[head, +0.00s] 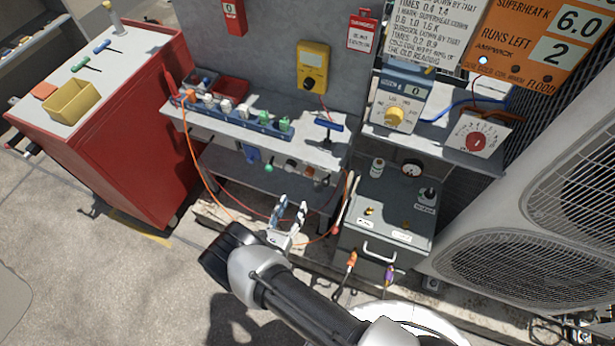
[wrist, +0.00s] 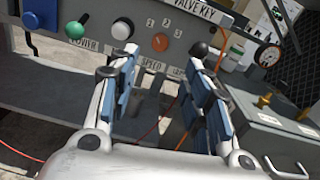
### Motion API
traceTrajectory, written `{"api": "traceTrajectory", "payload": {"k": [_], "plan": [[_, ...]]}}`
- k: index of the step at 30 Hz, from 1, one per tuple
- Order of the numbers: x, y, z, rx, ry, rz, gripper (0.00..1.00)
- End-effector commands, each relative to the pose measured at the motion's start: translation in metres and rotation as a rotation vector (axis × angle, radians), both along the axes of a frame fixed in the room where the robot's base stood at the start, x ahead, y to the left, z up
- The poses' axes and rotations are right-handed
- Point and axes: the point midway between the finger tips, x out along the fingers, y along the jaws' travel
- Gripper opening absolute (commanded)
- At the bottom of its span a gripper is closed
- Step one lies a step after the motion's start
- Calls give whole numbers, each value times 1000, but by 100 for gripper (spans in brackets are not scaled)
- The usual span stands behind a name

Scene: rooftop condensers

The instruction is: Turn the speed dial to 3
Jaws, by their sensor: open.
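The speed dial is a small round orange knob (wrist: 160,42) on the grey front panel under the bench, with 1, 2 and 3 printed in an arc above it and a SPEED label below. Which number it points to is too small to tell. In the head view the dial (head: 307,172) is tiny beneath the bench edge. My gripper (head: 291,208) is open and empty, held in front of and below the panel. In the wrist view its two blue-padded fingers (wrist: 164,65) stand on either side of the dial, apart from it.
A white knob (wrist: 122,29) and a green-tipped lever (wrist: 77,29) sit left of the dial; a black ball knob (wrist: 199,49) sits right. A grey box (head: 392,215) stands close on the right. An orange hose (head: 188,145) hangs on the left.

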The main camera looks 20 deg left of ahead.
Motion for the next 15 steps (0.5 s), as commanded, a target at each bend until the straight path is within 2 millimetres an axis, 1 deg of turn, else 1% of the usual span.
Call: {"api": "traceTrajectory", "payload": {"k": [1, 9, 12, 15], "plan": [[13, -3, -1, 3, -1, -7, 44], [72, -8, -1, 3, 0, -6, 44], [90, -9, -1, 3, -1, -6, 44], [105, -9, -1, 2, 0, -4, 44]]}}
